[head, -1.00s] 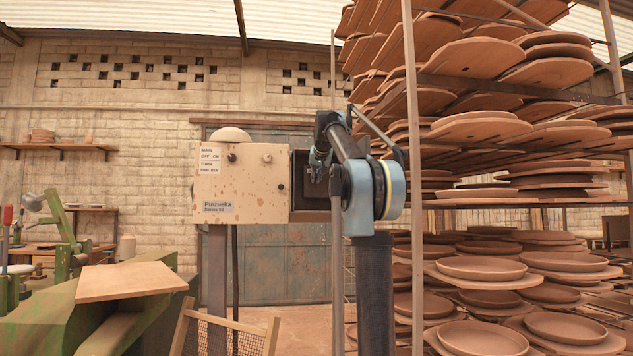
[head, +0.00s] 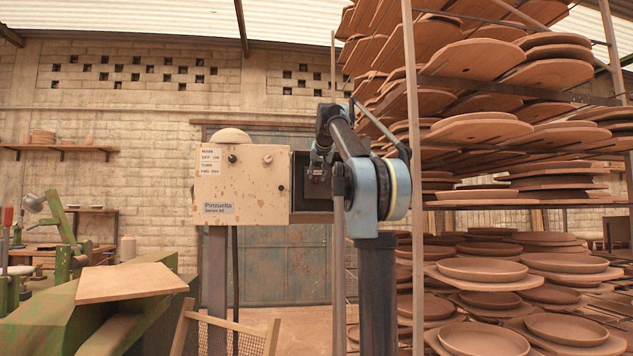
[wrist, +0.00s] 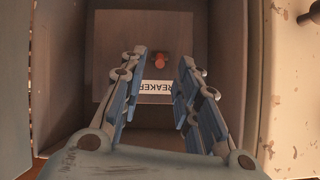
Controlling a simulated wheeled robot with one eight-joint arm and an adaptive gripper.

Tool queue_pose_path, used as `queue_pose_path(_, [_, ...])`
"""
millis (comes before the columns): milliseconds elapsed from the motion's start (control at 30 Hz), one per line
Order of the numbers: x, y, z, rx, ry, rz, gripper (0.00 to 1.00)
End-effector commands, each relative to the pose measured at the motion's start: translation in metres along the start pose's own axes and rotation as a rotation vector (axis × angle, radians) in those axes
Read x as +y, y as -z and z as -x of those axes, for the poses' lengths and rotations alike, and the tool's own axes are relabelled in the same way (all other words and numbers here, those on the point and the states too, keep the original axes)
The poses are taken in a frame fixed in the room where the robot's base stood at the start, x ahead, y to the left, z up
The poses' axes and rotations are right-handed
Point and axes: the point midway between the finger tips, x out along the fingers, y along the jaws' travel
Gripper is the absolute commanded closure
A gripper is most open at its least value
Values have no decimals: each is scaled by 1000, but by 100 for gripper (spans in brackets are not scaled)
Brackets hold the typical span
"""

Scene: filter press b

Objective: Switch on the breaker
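The breaker shows in the wrist view as a small orange-red switch (wrist: 160,62) on a dark panel at the back of an open box. A white label (wrist: 157,87) below it reads "REAKER" upside down, its first letter hidden by a finger. My gripper (wrist: 160,70) is open, with its blue-padded fingers on either side of the switch in the picture and nothing between them. Its distance from the switch is hard to tell. In the head view my gripper (head: 318,170) is at the mouth of the open box (head: 298,213), and the switch is hidden.
A rack of clay plates (head: 490,268) stands close on the right. A green machine (head: 90,315) is at the lower left.

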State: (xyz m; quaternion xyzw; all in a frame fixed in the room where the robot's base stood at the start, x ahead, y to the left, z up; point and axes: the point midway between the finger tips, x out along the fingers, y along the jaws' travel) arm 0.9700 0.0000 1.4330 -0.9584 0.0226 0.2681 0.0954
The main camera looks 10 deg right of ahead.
Motion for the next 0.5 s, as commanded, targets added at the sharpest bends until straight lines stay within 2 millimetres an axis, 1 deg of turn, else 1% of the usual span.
queue_pose_path(33, [0,0,11,0,0,0,70])
queue_pose_path(100, [0,0,25,0,0,0,70])
queue_pose_path(300, [0,0,60,-1,0,0,70])
queue_pose_path(500, [0,0,79,-1,0,0,70])
